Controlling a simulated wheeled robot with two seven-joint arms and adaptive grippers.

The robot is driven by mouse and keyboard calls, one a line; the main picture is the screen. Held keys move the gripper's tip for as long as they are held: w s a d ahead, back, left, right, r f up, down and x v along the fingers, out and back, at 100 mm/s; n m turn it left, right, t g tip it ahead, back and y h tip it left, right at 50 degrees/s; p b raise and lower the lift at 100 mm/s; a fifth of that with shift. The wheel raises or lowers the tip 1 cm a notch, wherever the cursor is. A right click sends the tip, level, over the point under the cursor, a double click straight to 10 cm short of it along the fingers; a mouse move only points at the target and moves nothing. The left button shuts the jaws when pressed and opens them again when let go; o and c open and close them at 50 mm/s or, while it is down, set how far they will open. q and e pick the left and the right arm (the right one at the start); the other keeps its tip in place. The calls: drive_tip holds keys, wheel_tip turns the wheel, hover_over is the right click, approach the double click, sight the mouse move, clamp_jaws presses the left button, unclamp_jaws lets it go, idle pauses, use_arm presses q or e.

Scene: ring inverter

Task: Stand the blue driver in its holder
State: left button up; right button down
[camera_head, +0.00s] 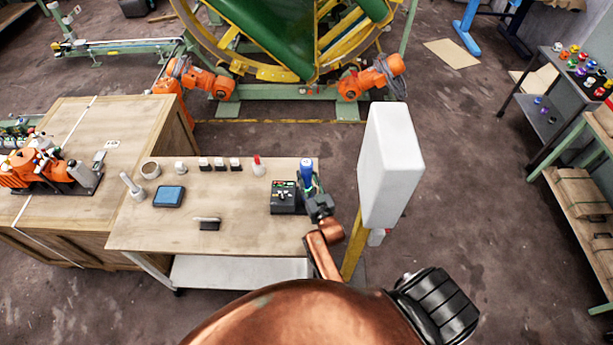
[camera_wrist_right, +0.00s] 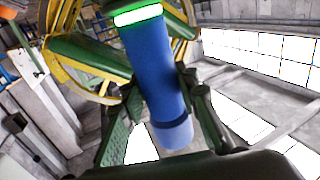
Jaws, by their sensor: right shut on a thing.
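In the right wrist view the blue driver (camera_wrist_right: 160,80), with a glowing green band, lies between the two fingers of my right gripper (camera_wrist_right: 166,105). A black box (camera_head: 284,198) with small coloured parts on top stands just left of the driver. I cannot tell which thing is the driver's holder. My left gripper is not in view.
A tall white panel (camera_head: 390,165) stands close to the right of my arm. The bench's front middle is mostly clear.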

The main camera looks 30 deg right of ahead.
sight(306, 162)
drive_tip(key=c, duration=1.4)
unclamp_jaws()
drive_tip(key=shift+f, duration=0.2)
wheel_tip(306, 162, up, 10)
drive_tip(key=shift+r, duration=0.15)
